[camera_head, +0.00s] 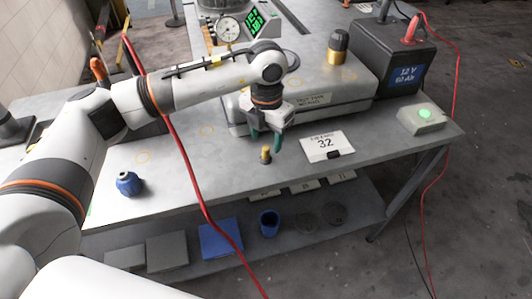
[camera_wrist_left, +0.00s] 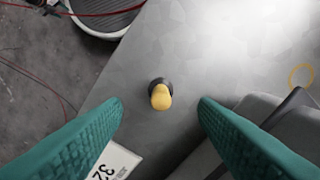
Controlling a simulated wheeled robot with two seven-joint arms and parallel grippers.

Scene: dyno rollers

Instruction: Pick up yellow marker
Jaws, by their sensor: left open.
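The yellow marker (camera_head: 265,154) stands upright on the grey table, left of the white card marked 32. In the left wrist view the yellow marker (camera_wrist_left: 160,97) has a yellow top and a dark base, and lies between the two fingertips with a gap on each side. My left gripper (camera_head: 265,140) is open and points down just above and behind the marker. Its green fingers also show in the left wrist view, where the gripper (camera_wrist_left: 160,108) holds nothing. My right gripper is not in view.
The card (camera_head: 323,146) is close to the right of the marker. A grey case (camera_head: 315,97) is behind the gripper. A blue bottle-like object (camera_head: 129,183) stands at left. A red cable (camera_head: 190,170) crosses the table. A black battery (camera_head: 393,62) and green-lit box (camera_head: 424,119) are at right.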

